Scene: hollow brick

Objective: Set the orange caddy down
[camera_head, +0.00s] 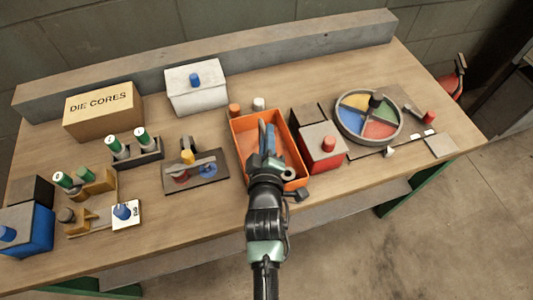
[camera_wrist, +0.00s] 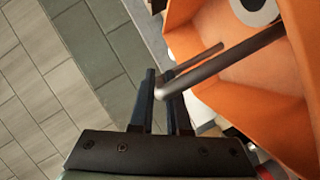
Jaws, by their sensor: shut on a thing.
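The orange caddy (camera_head: 298,152) is an open box at the middle of the workbench, and its orange walls fill the right of the wrist view (camera_wrist: 255,88). My gripper (camera_head: 267,140) reaches over it from the front edge and hides part of its inside. In the wrist view, the dark fingers (camera_wrist: 163,103) are closed at the end of a grey metal bar (camera_wrist: 225,62) that runs across the caddy, seemingly its handle. A pale ring with a dark centre (camera_wrist: 255,12) lies in the caddy. I cannot tell whether the caddy's bottom touches the bench.
A red box (camera_head: 322,155) stands close right of the caddy, and a round coloured tray (camera_head: 368,118) beyond it. A dark plate with tools (camera_head: 196,178) lies to the left. A white box (camera_head: 196,92) and a DIE CORES box (camera_head: 104,112) stand behind. Bare bench lies front left (camera_head: 190,220).

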